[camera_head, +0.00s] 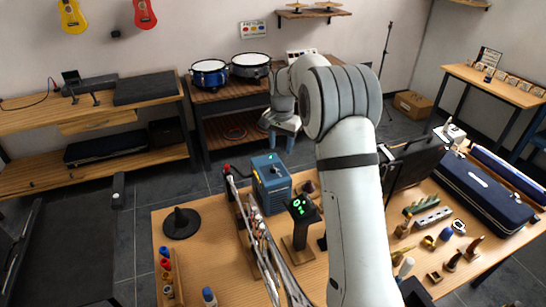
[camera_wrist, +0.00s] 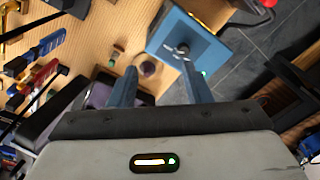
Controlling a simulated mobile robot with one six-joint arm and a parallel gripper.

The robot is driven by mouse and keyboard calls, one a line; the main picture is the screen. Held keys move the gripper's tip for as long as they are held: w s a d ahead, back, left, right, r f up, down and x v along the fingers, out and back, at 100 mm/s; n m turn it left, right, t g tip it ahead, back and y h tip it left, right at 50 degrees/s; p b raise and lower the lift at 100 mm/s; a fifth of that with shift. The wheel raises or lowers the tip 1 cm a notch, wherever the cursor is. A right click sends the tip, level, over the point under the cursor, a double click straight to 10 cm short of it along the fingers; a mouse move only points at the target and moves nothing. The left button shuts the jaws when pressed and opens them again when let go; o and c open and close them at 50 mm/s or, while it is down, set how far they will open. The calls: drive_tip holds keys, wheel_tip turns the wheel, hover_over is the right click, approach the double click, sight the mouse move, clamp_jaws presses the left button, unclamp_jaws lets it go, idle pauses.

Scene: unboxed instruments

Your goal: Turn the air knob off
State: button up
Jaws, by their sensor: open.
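A blue box (camera_head: 271,184) stands on the wooden workbench, left of my arm. In the wrist view the blue box (camera_wrist: 205,50) shows a dark round knob (camera_wrist: 182,49) with a pale stem or outlet beside it on its top face. I cannot tell for sure that this is the air knob, nor read its setting. My gripper (camera_head: 279,138) hangs above and behind the box in the head view. In the wrist view my gripper (camera_wrist: 158,82) is open and empty, with the knob beyond the right fingertip and apart from it.
A stand with a green-lit display (camera_head: 300,208) is right of the box. Tools and a long blue case (camera_head: 483,190) fill the right side.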

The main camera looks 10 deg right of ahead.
drive_tip(key=m+p, duration=0.2)
hover_over(273, 167)
drive_tip(key=shift+g, duration=0.3)
wheel_tip(273, 167, down, 6)
drive_tip(key=shift+s+f, duration=0.1)
drive_tip(key=shift+s, duration=0.05)
wheel_tip(273, 167, down, 8)
drive_tip(key=p, duration=0.2)
drive_tip(key=shift+p, duration=0.35)
clamp_jaws()
